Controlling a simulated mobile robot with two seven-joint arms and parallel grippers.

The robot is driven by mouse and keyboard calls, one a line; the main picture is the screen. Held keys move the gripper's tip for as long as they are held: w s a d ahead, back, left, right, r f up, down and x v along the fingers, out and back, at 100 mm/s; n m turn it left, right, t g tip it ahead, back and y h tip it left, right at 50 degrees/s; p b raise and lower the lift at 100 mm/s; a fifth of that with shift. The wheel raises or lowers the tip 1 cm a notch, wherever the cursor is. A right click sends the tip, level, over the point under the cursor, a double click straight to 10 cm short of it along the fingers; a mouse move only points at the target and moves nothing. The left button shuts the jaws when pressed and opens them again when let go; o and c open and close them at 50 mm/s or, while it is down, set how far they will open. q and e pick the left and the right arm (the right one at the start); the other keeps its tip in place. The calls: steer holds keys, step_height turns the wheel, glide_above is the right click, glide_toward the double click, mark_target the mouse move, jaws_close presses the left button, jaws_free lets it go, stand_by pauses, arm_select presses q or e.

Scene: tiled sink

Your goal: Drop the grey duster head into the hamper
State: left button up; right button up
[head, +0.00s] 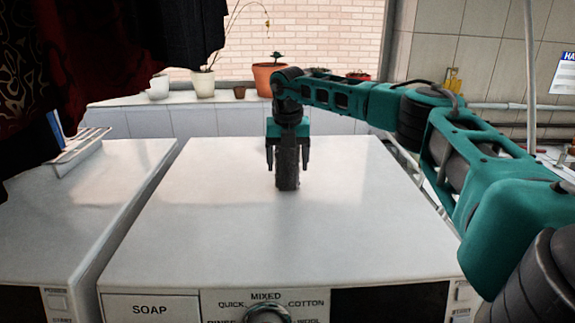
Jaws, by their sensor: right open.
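The grey duster head (287,172) is a dark, narrow upright piece near the middle of the white washing machine's top (210,210). My right gripper (287,165) points straight down over it, with its fingers open on either side. Whether the fingers touch it I cannot tell. The upper part of the duster head is partly hidden by the gripper. I see no hamper in this view. My left gripper is not in view.
A second white machine (60,215) stands to the left with a white wire rack (80,147) on it. Dark clothes (100,60) hang at upper left. Potted plants (265,78) line the sill behind. The washer top around the duster head is clear.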

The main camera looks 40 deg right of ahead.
steer(key=shift+f, duration=0.15)
steer(key=c, duration=1)
steer(key=shift+c, duration=0.2)
